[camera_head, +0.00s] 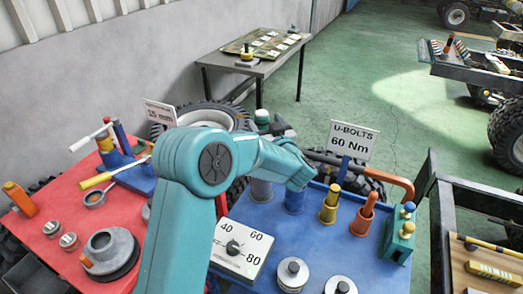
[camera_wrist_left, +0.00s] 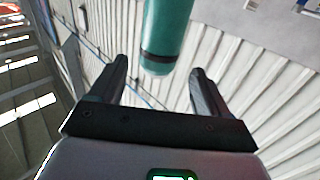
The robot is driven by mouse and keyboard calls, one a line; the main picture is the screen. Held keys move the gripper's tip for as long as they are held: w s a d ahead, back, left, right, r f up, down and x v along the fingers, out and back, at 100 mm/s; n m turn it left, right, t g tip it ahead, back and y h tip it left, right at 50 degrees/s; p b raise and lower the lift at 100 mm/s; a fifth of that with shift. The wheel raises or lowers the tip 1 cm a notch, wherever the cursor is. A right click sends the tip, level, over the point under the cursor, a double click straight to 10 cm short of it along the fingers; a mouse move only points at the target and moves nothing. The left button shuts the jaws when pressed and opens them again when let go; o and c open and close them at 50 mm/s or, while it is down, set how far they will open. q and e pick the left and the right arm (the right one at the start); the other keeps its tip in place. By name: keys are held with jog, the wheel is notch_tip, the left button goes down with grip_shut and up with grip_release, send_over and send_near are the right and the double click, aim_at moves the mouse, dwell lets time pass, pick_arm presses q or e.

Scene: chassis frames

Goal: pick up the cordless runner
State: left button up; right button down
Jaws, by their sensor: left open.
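My left arm reaches over the benches, and its dark gripper (camera_head: 281,127) shows small and partly covered behind the teal wrist. In the left wrist view the left gripper (camera_wrist_left: 158,72) is open, its two dark fingers apart. A teal cylinder with a dark band (camera_wrist_left: 160,32) shows at the top, between and beyond the fingers; I see no contact. A teal, dark-banded thing (camera_head: 262,117) stands beside the gripper in the head view, its lower part hidden by my arm. I cannot tell surely whether it is the cordless runner. My right gripper is out of view.
The blue bench (camera_head: 373,262) holds sockets, a dial box (camera_head: 241,248), an orange-handled bar (camera_head: 385,177) and a "U-BOLTS 60 Nm" sign (camera_head: 353,140). The red bench (camera_head: 62,252) holds a blue stand and ring parts. A tyre (camera_head: 205,113) lies behind. Green floor is open at the back.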

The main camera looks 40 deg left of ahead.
aim_at(264, 120)
pick_arm(q)
jog(key=p+x, duration=0.1)
jog(key=x, duration=0.3)
jog(key=shift+w+a, duration=0.2)
jog(key=shift+w, duration=0.05)
jog(key=shift+d, duration=0.15)
grip_shut()
jog(key=shift+r, duration=0.1)
jog(key=shift+r, duration=0.1)
